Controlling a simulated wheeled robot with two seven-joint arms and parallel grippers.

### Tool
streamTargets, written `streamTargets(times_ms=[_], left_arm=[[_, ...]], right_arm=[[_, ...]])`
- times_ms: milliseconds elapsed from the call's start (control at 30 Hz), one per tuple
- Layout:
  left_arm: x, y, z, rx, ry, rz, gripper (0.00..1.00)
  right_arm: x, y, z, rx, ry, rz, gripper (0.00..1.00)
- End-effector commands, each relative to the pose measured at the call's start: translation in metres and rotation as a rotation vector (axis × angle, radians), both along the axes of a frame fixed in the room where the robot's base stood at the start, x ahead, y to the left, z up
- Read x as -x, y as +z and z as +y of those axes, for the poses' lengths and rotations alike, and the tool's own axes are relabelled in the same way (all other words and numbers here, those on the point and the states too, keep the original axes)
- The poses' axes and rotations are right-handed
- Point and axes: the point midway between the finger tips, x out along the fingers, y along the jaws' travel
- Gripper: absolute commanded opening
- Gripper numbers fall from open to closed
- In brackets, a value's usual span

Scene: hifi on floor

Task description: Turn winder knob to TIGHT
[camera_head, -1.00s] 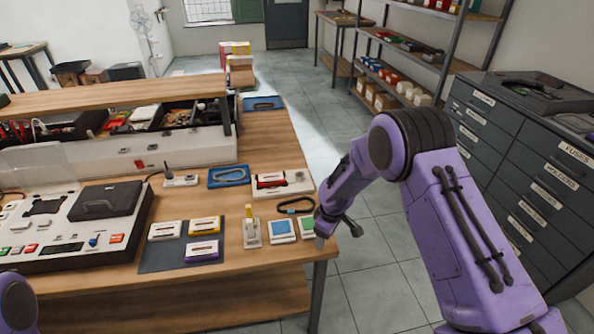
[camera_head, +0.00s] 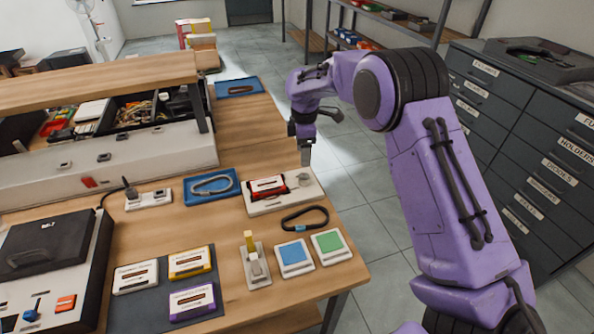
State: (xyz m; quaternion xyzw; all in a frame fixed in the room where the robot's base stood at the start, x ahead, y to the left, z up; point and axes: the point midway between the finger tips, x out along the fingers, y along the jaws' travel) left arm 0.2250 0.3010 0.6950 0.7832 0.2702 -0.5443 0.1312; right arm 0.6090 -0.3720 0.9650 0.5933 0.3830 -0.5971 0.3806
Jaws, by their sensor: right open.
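A white device (camera_head: 320,194) on the right part of the bench, probably the winder, holds a red and black cassette (camera_head: 268,187). A small pale round part on its right end, probably the knob (camera_head: 304,179), shows too small to read a setting or a TIGHT mark. My right gripper (camera_head: 305,158) points down just above and behind that end, apart from it as far as I can see. It is open and holds nothing visible. My left gripper is out of view.
A blue tray (camera_head: 212,187) lies left. Cassettes (camera_head: 190,262) lie on a dark mat. Drawers (camera_head: 520,150) stand right.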

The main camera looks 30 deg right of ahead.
Motion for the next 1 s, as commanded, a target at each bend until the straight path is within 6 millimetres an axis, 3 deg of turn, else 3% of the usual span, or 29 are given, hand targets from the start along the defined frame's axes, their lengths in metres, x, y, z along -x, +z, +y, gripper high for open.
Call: streamTargets(times_ms=[200, 400, 733, 767, 900, 933, 1000], left_arm=[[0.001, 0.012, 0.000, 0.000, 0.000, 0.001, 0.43], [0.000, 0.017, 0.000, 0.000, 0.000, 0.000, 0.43], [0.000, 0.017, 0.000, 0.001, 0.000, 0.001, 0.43], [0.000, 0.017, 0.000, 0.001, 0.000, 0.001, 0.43], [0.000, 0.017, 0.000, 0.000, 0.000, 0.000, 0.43], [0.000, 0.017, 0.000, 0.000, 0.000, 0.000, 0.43], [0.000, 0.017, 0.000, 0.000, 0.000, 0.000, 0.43]], right_arm=[[0.000, -0.051, -0.001, -0.001, -0.004, 0.009, 0.63], [-0.001, -0.084, 0.000, 0.001, -0.003, 0.006, 0.63], [-0.002, -0.094, 0.001, 0.000, -0.002, 0.003, 0.63], [-0.002, -0.093, 0.001, 0.000, -0.002, 0.003, 0.60], [-0.002, -0.093, 0.001, 0.000, -0.002, 0.003, 0.14], [-0.002, -0.094, 0.001, 0.000, -0.002, 0.003, 0.07], [-0.002, -0.094, 0.001, 0.000, -0.002, 0.003, 0.07]])
